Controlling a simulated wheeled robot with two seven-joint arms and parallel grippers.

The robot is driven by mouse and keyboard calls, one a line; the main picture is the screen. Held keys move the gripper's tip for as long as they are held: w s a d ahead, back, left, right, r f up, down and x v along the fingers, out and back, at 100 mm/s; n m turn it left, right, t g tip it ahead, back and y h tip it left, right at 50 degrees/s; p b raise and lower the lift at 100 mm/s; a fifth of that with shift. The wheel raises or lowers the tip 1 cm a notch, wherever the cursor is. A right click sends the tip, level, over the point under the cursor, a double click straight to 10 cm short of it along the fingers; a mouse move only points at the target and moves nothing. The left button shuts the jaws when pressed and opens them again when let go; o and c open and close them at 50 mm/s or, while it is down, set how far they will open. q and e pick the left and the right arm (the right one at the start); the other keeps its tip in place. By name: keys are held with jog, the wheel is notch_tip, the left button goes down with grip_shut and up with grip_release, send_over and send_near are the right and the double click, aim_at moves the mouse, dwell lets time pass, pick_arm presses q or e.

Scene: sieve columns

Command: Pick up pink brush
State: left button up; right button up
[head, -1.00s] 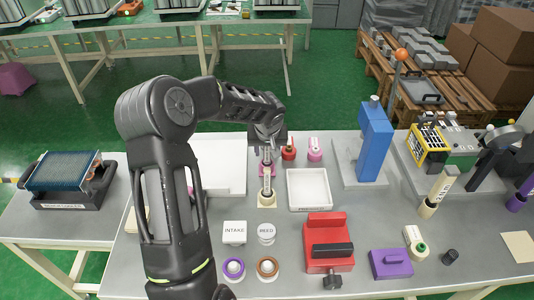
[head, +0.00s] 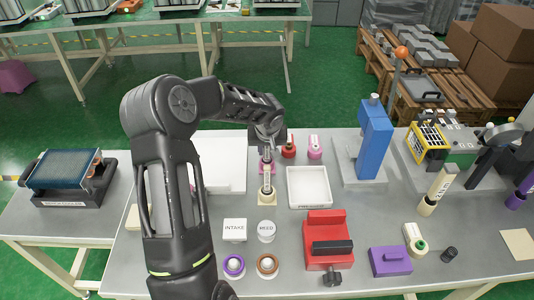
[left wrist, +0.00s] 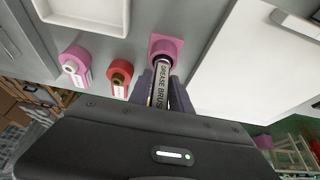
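The pink brush (left wrist: 161,85), labelled GREASE BRUSH, stands in a square pink holder (left wrist: 166,46) in the left wrist view. In the head view the pink holder (head: 266,166) shows partly, behind a cream brush and holder (head: 266,190). My left gripper (left wrist: 163,88) has its fingers on both sides of the brush handle, close to it. I cannot tell whether the fingers press on it. In the head view my left gripper (head: 267,150) points down over the pink holder and hides most of the brush. My right gripper is not in view.
Red (head: 289,149) and pink (head: 314,147) bottles stand right of the gripper. A white tray (head: 308,204), a red clamp block (head: 328,228) and a blue press (head: 375,140) stand further right. A white board (head: 222,165) lies left, partly behind my arm.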

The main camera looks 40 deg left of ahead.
pick_arm(q)
grip_shut()
jog(key=shift+r, duration=0.1)
dwell(0.3)
notch_tip(320, 180, up, 10)
jog(key=shift+f+b, duration=0.1)
jog(key=shift+b, duration=0.65)
